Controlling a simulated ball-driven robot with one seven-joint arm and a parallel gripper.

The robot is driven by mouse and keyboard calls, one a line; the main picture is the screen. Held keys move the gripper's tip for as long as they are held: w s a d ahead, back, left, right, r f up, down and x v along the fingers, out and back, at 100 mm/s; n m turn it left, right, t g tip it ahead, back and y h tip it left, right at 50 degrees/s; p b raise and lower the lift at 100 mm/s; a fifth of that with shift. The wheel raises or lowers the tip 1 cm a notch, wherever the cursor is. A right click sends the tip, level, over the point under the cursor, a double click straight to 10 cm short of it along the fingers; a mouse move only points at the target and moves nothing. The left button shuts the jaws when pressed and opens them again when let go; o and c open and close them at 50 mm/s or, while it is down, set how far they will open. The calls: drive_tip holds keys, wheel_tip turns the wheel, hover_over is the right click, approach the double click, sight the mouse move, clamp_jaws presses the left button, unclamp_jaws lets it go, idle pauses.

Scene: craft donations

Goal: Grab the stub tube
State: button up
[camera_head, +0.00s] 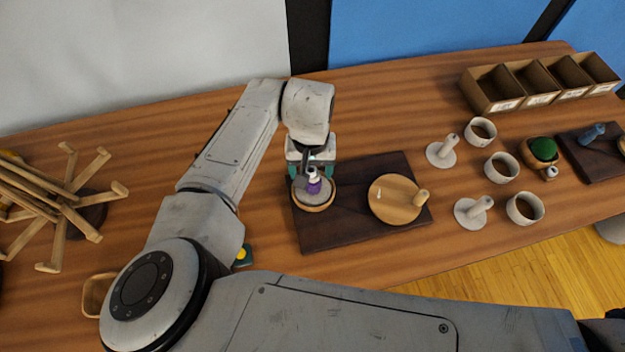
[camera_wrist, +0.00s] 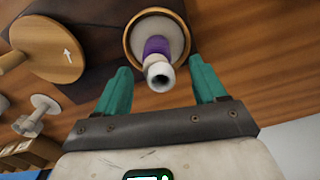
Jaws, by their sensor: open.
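A short white tube with a purple band (camera_head: 314,186) stands on a round wood-rimmed dish (camera_head: 316,208) with a pale inside; it looks like the stub tube. In the wrist view the tube (camera_wrist: 157,50) shows its open end toward the camera. My gripper (camera_head: 311,171) is open above the dish. In the wrist view its teal fingers (camera_wrist: 162,80) stand on either side of the tube's near end, with a gap visible on each side. The head view partly hides the tube's top behind my gripper.
The dish sits on a dark board (camera_head: 345,232) beside a wooden disc with a peg (camera_head: 390,198). Pale pegs on round bases (camera_head: 441,153) and several pale cups (camera_head: 502,167) stand to the right. A divided box (camera_head: 480,92) is at back right, a wooden rack (camera_head: 65,205) at left.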

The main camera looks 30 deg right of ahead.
drive_tip(key=f, duration=0.3)
drive_tip(key=f+p, duration=0.1)
drive_tip(key=shift+w+d+f, duration=0.15)
drive_tip(key=shift+d+f, duration=0.15)
drive_tip(key=shift+d, duration=0.05)
drive_tip(key=shift+f, duration=0.6)
drive_tip(key=shift+c, duration=0.4)
drive_tip(key=c, duration=1)
drive_tip(key=shift+r, duration=0.1)
drive_tip(key=shift+c, duration=0.2)
